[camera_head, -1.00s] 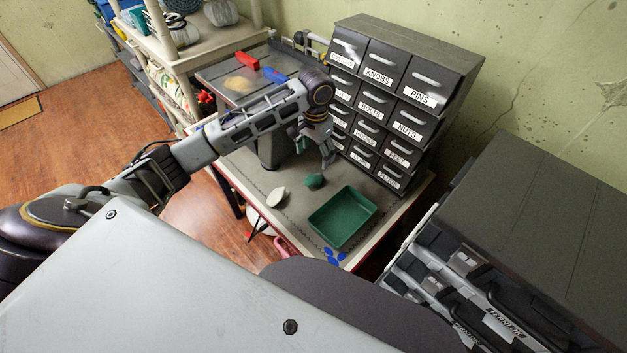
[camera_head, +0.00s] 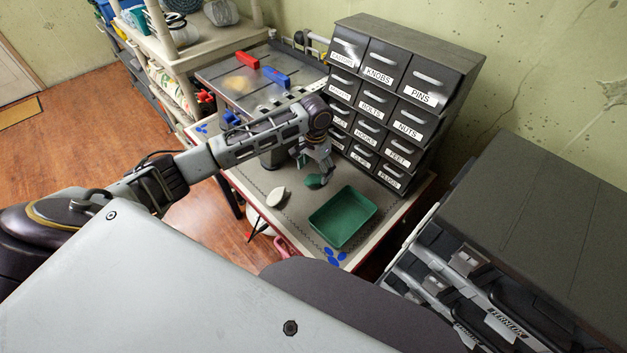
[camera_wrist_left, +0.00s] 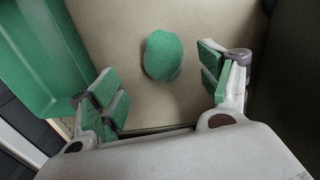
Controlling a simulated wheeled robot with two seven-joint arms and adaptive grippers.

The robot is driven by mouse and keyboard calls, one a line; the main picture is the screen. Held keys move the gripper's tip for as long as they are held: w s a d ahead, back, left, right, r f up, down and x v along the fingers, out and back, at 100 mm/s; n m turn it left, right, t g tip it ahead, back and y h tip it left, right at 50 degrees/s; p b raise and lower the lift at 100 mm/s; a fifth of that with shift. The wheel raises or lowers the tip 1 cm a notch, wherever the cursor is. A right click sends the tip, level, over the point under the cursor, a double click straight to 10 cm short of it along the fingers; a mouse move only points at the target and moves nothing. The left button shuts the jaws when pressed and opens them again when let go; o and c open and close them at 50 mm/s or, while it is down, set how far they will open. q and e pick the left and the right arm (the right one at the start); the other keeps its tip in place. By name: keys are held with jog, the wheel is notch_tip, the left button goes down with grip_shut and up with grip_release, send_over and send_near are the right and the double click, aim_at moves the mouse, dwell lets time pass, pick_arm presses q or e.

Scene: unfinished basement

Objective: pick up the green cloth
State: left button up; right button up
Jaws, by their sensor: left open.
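The green cloth (camera_head: 312,182) is a small rounded lump on the worktable, between a pale lump and the green tray. In the left wrist view the cloth (camera_wrist_left: 163,55) lies on the bare tabletop, between and beyond the green-padded fingers. My left gripper (camera_head: 318,178) is directly over the cloth, pointing down and partly covering it in the head view. In the wrist view my left gripper (camera_wrist_left: 160,84) is open and empty, with a clear gap on each side of the cloth. My right gripper is out of view.
The green tray (camera_head: 314,223) stands close to the cloth, near the front edge. A pale lump (camera_head: 276,194) lies to the left. A labelled drawer cabinet (camera_head: 403,82) rises behind the gripper. Blue discs (camera_head: 334,257) lie at the table's front corner.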

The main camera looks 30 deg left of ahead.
aim_at(313, 177)
pick_arm(q)
jog(key=shift+a+f, duration=0.15)
jog(key=shift+f, duration=1.15)
jog(key=shift+a+f, duration=0.15)
jog(key=shift+f, duration=1.15)
jog(key=c, duration=1)
